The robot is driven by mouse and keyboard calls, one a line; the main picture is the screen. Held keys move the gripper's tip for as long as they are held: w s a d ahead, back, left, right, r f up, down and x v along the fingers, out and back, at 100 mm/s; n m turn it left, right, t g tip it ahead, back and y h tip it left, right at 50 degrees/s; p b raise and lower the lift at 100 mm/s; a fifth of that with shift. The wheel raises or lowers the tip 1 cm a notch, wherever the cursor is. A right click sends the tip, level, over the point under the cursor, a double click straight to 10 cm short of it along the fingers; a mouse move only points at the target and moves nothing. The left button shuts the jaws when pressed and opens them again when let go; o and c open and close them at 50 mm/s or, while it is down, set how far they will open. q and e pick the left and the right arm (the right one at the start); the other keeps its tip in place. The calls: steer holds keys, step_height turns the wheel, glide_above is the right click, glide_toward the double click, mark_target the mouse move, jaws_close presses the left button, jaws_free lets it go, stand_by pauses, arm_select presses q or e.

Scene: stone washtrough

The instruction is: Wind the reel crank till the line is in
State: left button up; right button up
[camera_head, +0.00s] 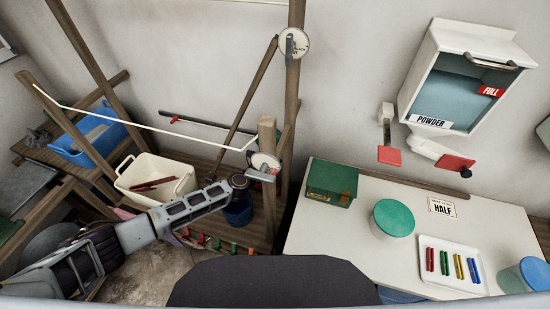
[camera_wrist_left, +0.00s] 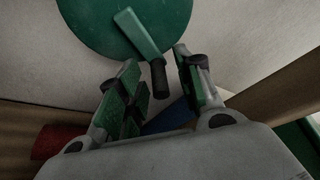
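In the left wrist view a green reel disc (camera_wrist_left: 85,25) fills the top, with a green crank arm (camera_wrist_left: 137,35) crossing it. The crank ends in a black handle (camera_wrist_left: 159,75). My left gripper (camera_wrist_left: 160,72) is open, with one finger on each side of the handle and gaps showing between. In the head view my left gripper (camera_head: 240,181) is beside a pale round plate (camera_head: 265,162) on the short wooden post (camera_head: 267,135); the crank itself is hard to make out there. A white line (camera_head: 150,128) runs from the left post toward this post. My right gripper is out of view.
A white tub (camera_head: 155,177) and a blue basin (camera_head: 88,138) stand at left. A dark blue bucket (camera_head: 238,210) is below my left gripper. Several coloured pegs hang nearby. A white table (camera_head: 330,235) at right holds a green box, lidded tubs and a peg tray.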

arm_select(q)
jaws_close()
stand_by(0.3)
